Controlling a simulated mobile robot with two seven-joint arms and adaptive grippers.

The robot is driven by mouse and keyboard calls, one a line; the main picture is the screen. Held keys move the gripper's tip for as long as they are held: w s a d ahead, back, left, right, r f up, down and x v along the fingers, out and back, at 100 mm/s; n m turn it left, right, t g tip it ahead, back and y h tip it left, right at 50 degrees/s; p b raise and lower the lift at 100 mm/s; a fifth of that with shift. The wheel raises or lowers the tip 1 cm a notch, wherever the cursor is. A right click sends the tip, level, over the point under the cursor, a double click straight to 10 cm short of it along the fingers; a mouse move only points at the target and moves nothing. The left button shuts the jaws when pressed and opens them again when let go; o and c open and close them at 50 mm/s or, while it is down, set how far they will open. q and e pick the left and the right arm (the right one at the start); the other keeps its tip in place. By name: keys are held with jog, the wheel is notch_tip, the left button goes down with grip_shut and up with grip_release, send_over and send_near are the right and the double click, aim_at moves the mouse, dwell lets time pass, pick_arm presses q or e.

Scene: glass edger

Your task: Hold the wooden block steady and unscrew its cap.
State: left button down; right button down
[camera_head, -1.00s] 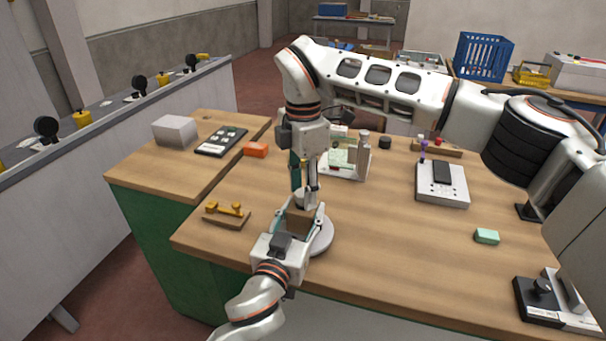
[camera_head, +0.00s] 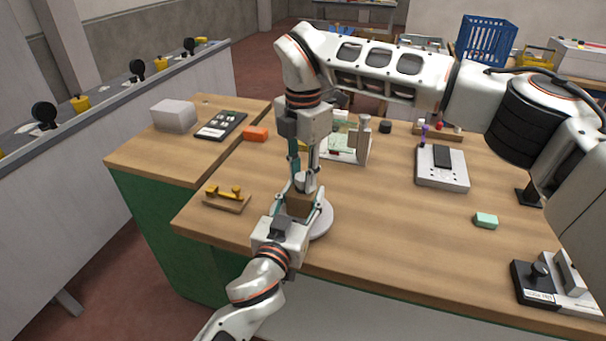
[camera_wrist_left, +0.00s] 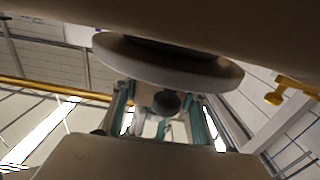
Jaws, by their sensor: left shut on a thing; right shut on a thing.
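The wooden block (camera_head: 298,204) is brown and stands upright near the table's front left. My left gripper (camera_head: 301,209) is shut on it from the front, a finger on each side. A small grey cap (camera_head: 301,181) shows on top of the block. My right gripper (camera_head: 304,181) comes down from above and is shut on the cap; its fingers partly hide it. The left wrist view shows a pale disc (camera_wrist_left: 165,65) and the teal-sided fingers of my right gripper (camera_wrist_left: 165,115). Whether the cap has lifted from the block cannot be told.
A white round base (camera_head: 322,222) lies beside and partly behind the block. A wooden stand with a yellow handle (camera_head: 226,196) is to the left. An orange block (camera_head: 255,133) and a white device (camera_head: 442,168) stand farther back.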

jog(key=n, duration=1.6)
jog(key=shift+n, duration=0.4)
jog(key=n, duration=0.5)
jog(key=shift+n, duration=0.4)
jog(key=shift+r, duration=0.25)
jog(key=shift+r, duration=0.9)
